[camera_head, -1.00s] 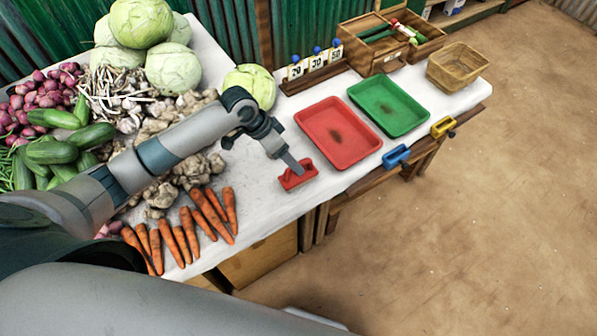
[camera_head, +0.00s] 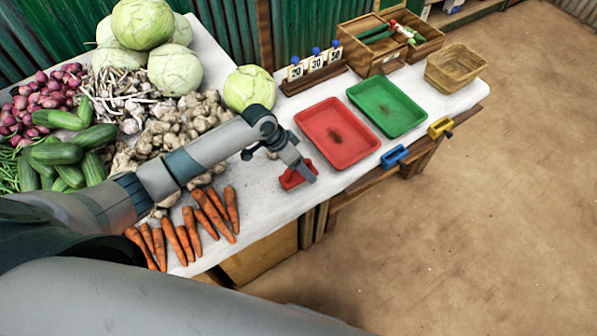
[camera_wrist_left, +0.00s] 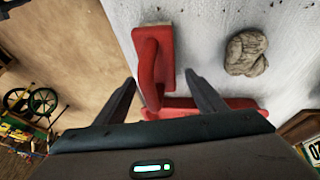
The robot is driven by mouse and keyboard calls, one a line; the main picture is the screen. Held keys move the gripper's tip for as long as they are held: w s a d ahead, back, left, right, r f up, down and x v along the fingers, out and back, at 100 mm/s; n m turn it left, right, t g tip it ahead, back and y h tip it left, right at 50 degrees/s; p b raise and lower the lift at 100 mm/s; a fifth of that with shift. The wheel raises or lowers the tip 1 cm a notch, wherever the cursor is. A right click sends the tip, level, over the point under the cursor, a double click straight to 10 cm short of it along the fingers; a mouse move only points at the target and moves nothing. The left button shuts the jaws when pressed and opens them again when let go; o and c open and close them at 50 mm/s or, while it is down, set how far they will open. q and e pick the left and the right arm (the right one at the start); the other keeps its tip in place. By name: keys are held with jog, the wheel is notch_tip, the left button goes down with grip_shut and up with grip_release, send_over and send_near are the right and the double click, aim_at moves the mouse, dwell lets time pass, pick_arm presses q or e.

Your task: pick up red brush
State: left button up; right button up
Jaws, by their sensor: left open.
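The red brush (camera_head: 290,180) lies on the white tabletop near its front edge, left of the red tray. My left gripper (camera_head: 283,168) is over it and hides part of it in the head view. In the left wrist view, the brush (camera_wrist_left: 164,45) has a raised handle between the two spread fingers of my left gripper (camera_wrist_left: 160,78). The gripper is open and does not hold the brush. I cannot tell whether a finger touches it. My right gripper is not in view.
A red tray (camera_head: 338,148) and a green tray (camera_head: 388,108) lie right of the brush. A blue brush (camera_head: 394,156) and a yellow brush (camera_head: 440,127) sit along the table's edge. Carrots (camera_head: 185,238) and ginger lie to the left. A cabbage (camera_head: 250,88) sits behind.

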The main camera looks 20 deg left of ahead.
aim_at(304, 162)
pick_arm(q)
jog(key=shift+w+d+f, duration=0.1)
jog(key=shift+d+f, duration=0.1)
jog(key=shift+f, duration=0.35)
jog(key=c, duration=1.2)
jog(key=shift+c, duration=0.2)
jog(key=shift+r, duration=0.1)
jog(key=shift+r+b, duration=0.4)
jog(key=shift+r, duration=0.4)
jog(key=shift+s+d+r+b, duration=0.15)
jog(key=shift+r+b, duration=0.1)
jog(key=shift+r, duration=0.4)
jog(key=shift+s+d+r+b, duration=0.1)
jog(key=shift+r+b, duration=0.1)
jog(key=shift+r, duration=0.4)
jog(key=s+d+r+b, duration=0.2)
jog(key=s+d+r, duration=0.4)
jog(key=s+d, duration=0.1)
jog(key=shift+s+d+r, duration=0.4)
